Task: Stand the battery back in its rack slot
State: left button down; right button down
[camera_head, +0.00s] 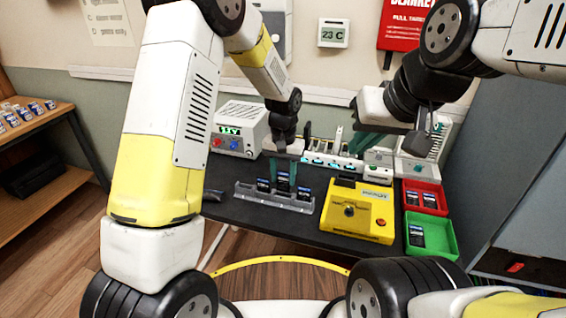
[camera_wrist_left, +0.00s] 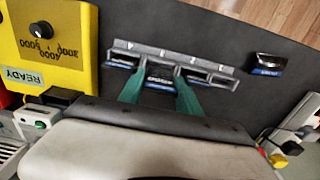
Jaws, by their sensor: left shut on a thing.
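The grey battery rack (camera_head: 243,191) stands on the dark table, with dark blue-labelled batteries (camera_head: 263,186) and (camera_head: 304,194) in it. My left gripper (camera_head: 283,186) points down over the rack's middle. Its teal fingers are shut on a battery (camera_head: 283,177) between those two. In the left wrist view, the held battery (camera_wrist_left: 159,78) lies between the fingertips over the rack (camera_wrist_left: 208,62), whose slots are numbered. It looks slightly raised; whether it touches the slot floor is hidden. My right gripper (camera_head: 385,140) is at the back right, its fingers partly hidden.
A yellow tester (camera_head: 335,219) is right of the rack. A red tray (camera_head: 440,190) and a green tray (camera_head: 447,235) at the right hold batteries. A loose dark item (camera_wrist_left: 268,63) lies beside the rack. A white power unit (camera_head: 240,122) and instruments line the back.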

aim_at(283, 192)
pick_arm(q)
jog(key=shift+f, duration=0.25)
dwell(0.3)
jog(key=shift+f, duration=1.65)
jog(key=shift+f, duration=0.3)
jog(key=c, duration=0.7)
grip_release()
jog(key=shift+c, duration=0.2)
